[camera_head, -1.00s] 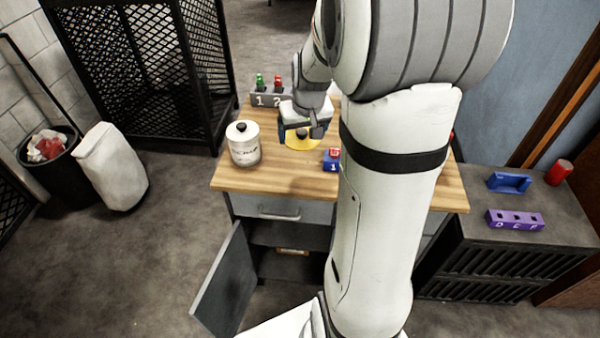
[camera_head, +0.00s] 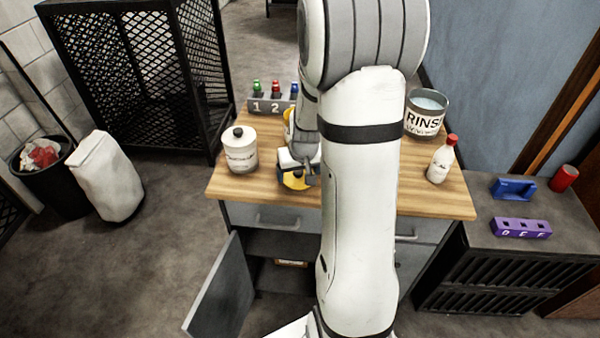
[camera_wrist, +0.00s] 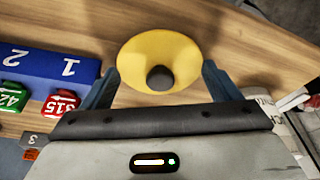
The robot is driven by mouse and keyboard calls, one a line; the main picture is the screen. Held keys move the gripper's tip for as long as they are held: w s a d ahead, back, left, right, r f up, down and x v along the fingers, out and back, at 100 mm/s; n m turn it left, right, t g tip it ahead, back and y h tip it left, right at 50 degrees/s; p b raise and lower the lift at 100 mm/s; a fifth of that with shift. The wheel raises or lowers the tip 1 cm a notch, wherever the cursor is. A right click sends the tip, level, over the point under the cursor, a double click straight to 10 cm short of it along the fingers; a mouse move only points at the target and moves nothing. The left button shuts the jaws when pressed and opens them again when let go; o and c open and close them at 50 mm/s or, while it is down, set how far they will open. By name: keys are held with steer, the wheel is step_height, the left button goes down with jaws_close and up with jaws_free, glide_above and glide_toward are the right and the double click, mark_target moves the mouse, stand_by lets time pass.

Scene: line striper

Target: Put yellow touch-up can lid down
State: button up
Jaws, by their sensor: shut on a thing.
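The yellow lid (camera_wrist: 150,50), round with a dark knob, is between the fingers of my gripper (camera_wrist: 160,85) in the wrist view. The fingers are at its opposite edges, shut on it. In the head view my gripper (camera_head: 296,180) and the lid (camera_head: 290,183) are over the front part of the wooden bench (camera_head: 235,185). I cannot tell whether the lid touches the wood. A yellow thing (camera_head: 287,116), mostly hidden by my arm, shows farther back on the bench; it may be the can.
A white jar (camera_head: 241,155) with a black knob stands left of my gripper. A blue block (camera_wrist: 45,65) with numbered tags shows in the wrist view. A grey rack (camera_head: 262,106), a rinse tub (camera_head: 425,118) and a red-capped bottle (camera_head: 440,162) stand on the bench. A cabinet door (camera_head: 217,290) hangs open below.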

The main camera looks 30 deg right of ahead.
steer(key=shift+f, duration=0.25)
steer(key=shift+f, duration=0.25)
steer(key=o, duration=0.7)
steer(key=shift+r, duration=0.1)
steer(key=shift+r, duration=0.15)
